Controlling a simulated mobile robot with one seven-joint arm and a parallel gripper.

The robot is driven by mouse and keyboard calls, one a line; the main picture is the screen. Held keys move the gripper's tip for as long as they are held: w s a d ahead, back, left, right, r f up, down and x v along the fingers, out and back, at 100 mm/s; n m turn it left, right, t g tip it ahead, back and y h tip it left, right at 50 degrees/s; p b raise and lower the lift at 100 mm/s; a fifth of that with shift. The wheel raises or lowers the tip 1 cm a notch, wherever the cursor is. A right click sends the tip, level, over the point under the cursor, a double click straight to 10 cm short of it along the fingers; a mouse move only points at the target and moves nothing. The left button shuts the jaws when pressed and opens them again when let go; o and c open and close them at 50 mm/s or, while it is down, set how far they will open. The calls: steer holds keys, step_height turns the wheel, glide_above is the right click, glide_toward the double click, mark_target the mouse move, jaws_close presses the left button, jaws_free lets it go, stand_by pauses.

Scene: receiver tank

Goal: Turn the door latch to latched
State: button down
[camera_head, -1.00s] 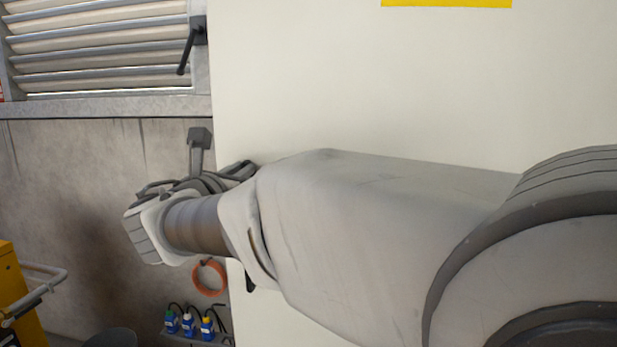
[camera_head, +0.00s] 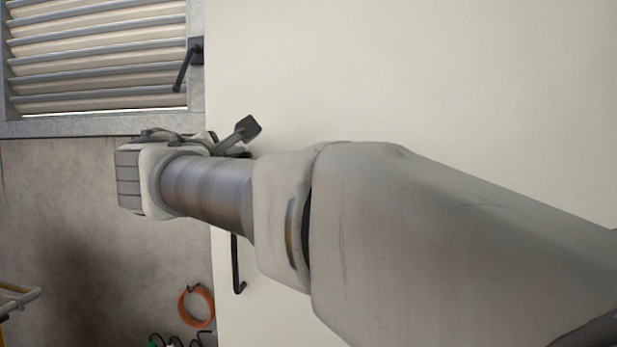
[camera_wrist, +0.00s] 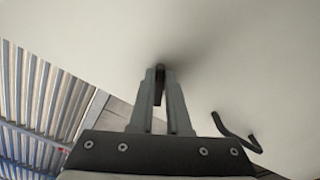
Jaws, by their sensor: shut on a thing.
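A bent dark handle (camera_head: 237,265) is on the cream panel (camera_head: 420,70) below my wrist; it also shows in the wrist view (camera_wrist: 236,132). Another dark lever (camera_head: 185,65) sits beside the louvred shutter (camera_head: 95,55). An orange ring (camera_head: 196,307) hangs lower down.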

steer(key=m+b, duration=0.2)
steer(key=m, duration=0.1)
steer(key=f+m+b, duration=0.1)
steer(key=m+b, duration=0.1)
steer(key=b, duration=0.1)
steer(key=shift+d+m, duration=0.1)
steer(key=shift+m, duration=0.3)
stand_by(0.3)
steer(key=c, duration=0.9)
jaws_free()
steer(key=shift+s, duration=0.2)
